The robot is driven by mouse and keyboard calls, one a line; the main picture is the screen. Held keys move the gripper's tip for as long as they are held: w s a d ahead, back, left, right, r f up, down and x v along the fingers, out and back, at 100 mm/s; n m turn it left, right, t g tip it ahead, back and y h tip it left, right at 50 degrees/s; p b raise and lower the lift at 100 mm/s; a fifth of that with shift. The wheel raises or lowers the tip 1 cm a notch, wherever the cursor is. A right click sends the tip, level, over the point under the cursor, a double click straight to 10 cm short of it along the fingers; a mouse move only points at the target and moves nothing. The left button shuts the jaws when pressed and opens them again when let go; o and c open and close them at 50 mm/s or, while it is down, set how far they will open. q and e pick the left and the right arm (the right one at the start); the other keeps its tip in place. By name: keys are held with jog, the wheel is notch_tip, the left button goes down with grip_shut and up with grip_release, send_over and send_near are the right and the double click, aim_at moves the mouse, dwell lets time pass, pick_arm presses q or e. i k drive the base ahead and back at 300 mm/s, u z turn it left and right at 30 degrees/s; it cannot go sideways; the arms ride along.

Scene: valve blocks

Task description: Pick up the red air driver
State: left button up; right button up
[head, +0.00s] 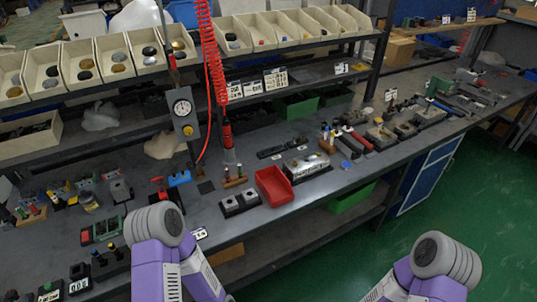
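The red air driver (227,134) hangs upright on a red coiled hose (212,60) above the middle of the workbench. Its lower end is near a small wooden block with fittings (234,180). Nothing is gripping it. My two purple arms with grey rounded joints show at the bottom, one left of centre and one at the right. Neither gripper's fingers show in the head view.
A gauge box (183,110) on a post stands left of the driver. A red bin (274,186), a black two-hole block (240,202) and a silver valve block (306,166) sit on the bench (330,186). Shelved bins (113,55) line the back.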

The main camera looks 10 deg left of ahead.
aim_at(227, 132)
jog(key=z, duration=2.3)
jog(key=i, duration=0.2)
jog(key=u, duration=1.35)
jog(key=i, duration=1)
jog(key=u, duration=0.65)
